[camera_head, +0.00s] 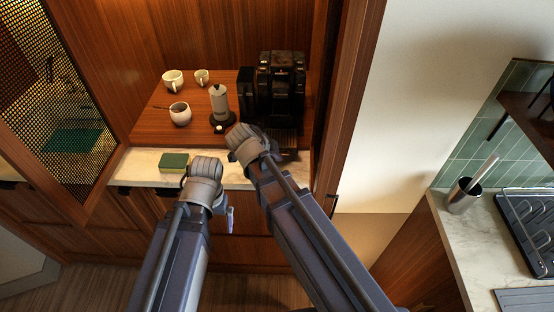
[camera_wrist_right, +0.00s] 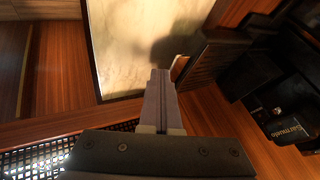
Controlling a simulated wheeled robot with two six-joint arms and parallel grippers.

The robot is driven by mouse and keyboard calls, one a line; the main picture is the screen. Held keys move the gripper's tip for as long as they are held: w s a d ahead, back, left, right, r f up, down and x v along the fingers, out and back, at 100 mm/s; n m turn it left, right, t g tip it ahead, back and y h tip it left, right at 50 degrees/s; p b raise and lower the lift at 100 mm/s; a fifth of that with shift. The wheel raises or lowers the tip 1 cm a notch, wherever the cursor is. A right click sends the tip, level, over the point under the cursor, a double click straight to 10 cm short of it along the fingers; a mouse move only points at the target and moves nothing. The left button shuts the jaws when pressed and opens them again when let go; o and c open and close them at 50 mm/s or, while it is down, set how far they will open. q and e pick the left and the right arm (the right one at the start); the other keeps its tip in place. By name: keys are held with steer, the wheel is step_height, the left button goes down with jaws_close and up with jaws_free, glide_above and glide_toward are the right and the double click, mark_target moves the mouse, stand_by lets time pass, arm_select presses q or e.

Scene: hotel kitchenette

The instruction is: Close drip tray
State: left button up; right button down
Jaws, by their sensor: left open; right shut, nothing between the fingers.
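A black coffee machine (camera_head: 280,85) stands at the back right of the wooden counter niche. Its dark ribbed drip tray (camera_head: 286,139) juts out from its foot towards the front. In the right wrist view the drip tray (camera_wrist_right: 212,62) lies just right of my fingertips, with the machine (camera_wrist_right: 268,95) further right. My right gripper (camera_wrist_right: 160,78) is shut and empty, close by the tray; I cannot tell whether it touches. In the head view my right gripper (camera_head: 246,143) hides part of the tray's left side. My left gripper (camera_head: 205,174) is open and empty, lower left, before the marble edge.
A moka pot (camera_head: 219,101) on a dark round base stands left of the machine. White cups (camera_head: 180,114) stand further left. A green sponge-like block (camera_head: 174,162) lies on the marble strip (camera_head: 140,166). A wooden side panel (camera_head: 345,90) bounds the niche on the right.

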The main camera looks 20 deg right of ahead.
mark_target(280, 135)
steer(key=w, duration=0.3)
steer(key=w+d, duration=0.1)
steer(key=w, duration=0.1)
steer(key=w+d, duration=0.1)
steer(key=w, duration=0.2)
steer(key=shift+w+d, duration=0.15)
steer(key=shift+w, duration=0.2)
steer(key=shift+w+d, duration=0.15)
steer(key=shift+w, duration=0.2)
steer(key=shift+r, duration=0.1)
steer(key=shift+w, duration=0.15)
steer(key=shift+d, duration=0.1)
